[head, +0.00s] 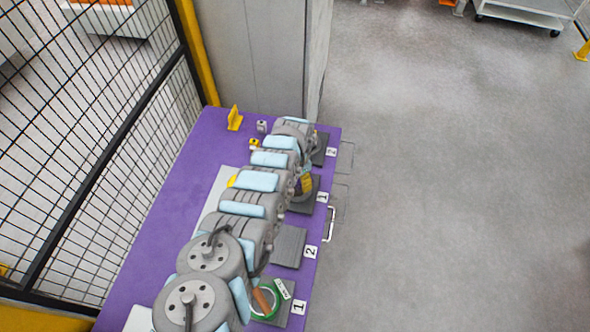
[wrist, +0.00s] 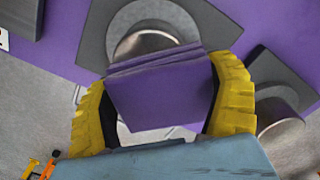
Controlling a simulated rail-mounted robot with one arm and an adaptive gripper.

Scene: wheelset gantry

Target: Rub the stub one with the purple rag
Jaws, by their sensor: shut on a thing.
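My gripper (wrist: 165,110) has yellow ribbed fingers shut on the purple rag (wrist: 158,98), a folded block between them. A round metal stub (wrist: 145,42) on a dark grey base stands just beyond the rag in the wrist view. The rag covers its near side; I cannot tell whether they touch. A second metal stub (wrist: 278,112) shows at the right, partly behind a finger. The rag and stubs cannot be made out there.
The purple table (head: 165,225) also bears pads labelled "2" (head: 311,251) and "1" (head: 298,307), the latter with a green ring (head: 268,312). A yellow bracket (head: 235,118) stands at the back. Mesh fencing (head: 110,130) lines the left; open floor (head: 450,180) lies right.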

